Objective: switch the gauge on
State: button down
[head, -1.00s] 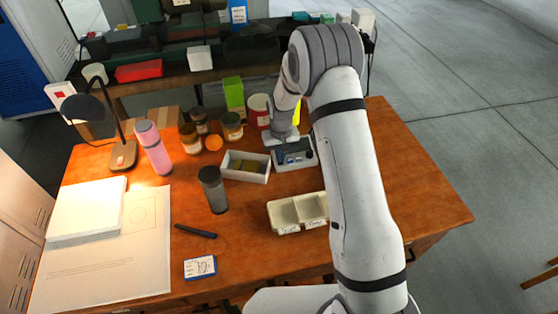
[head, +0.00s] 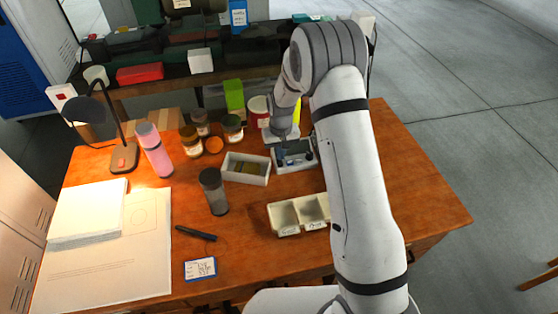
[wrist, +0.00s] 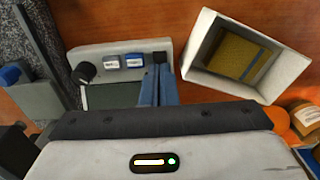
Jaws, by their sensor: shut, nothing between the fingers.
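The gauge appears to be the pale grey box (head: 308,160) near the back of the wooden table. In the wrist view its pale panel (wrist: 100,55) carries a black knob (wrist: 84,72), a grey button (wrist: 111,62) and a blue button (wrist: 133,60). A dark display area lies below them, partly covered. My gripper (wrist: 159,62) is shut and empty, its fingertips over the right end of the panel, right of the blue button. I cannot tell whether they touch it. In the head view my gripper (head: 282,152) is over the box's left part.
A white open box (head: 247,169) with a yellow-brown item inside stands just left of the gauge. A pale two-compartment tray (head: 286,222) is in front. A dark cup (head: 213,192) stands further left. The table's right side is clear.

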aim_at(281, 164)
jog(key=shift+r+p, duration=0.8)
jog(key=shift+r, duration=1.35)
jog(key=shift+f, duration=0.1)
